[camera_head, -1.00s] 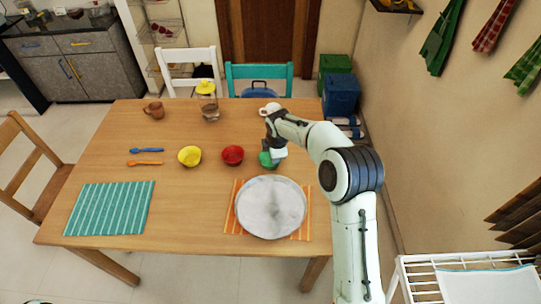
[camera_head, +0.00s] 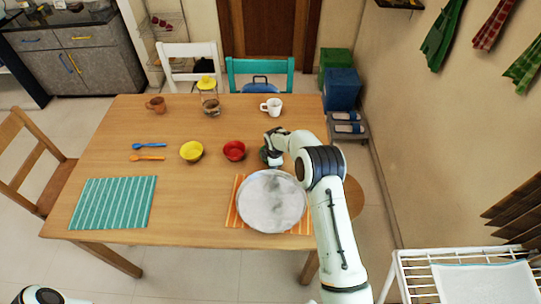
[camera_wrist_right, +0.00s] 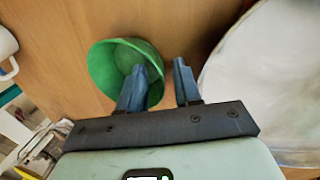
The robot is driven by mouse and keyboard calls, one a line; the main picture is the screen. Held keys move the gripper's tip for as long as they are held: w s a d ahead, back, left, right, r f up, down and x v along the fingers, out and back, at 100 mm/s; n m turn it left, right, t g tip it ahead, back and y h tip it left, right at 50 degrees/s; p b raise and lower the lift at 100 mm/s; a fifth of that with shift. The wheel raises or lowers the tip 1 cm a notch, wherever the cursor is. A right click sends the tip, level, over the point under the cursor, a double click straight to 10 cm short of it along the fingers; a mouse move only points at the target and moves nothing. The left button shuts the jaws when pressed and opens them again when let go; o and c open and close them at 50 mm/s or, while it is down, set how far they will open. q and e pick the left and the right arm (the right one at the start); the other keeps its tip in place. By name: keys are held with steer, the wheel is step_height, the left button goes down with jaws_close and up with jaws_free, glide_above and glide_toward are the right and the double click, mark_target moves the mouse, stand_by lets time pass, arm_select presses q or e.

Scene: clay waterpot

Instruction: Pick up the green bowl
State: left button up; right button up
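The green bowl (camera_wrist_right: 103,72) is on the wooden table in the right wrist view, tilted in the picture with its opening visible. My right gripper (camera_wrist_right: 161,78) is open at it. One finger is over the bowl's inside and the other is outside its right rim, so the rim lies between them. I cannot tell whether either finger touches it. In the head view the bowl (camera_head: 263,154) is mostly hidden behind my right gripper (camera_head: 273,157). My left gripper is not in view; only a piece of my left arm shows at the lower left corner.
A large grey-white plate (camera_head: 271,202) lies close to the bowl on an orange striped mat (camera_head: 234,212). A red bowl (camera_head: 234,150) and a yellow bowl (camera_head: 191,151) stand to the left. A white mug (camera_head: 272,107) is behind.

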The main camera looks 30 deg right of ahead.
steer(key=shift+s, duration=0.15)
jaws_close()
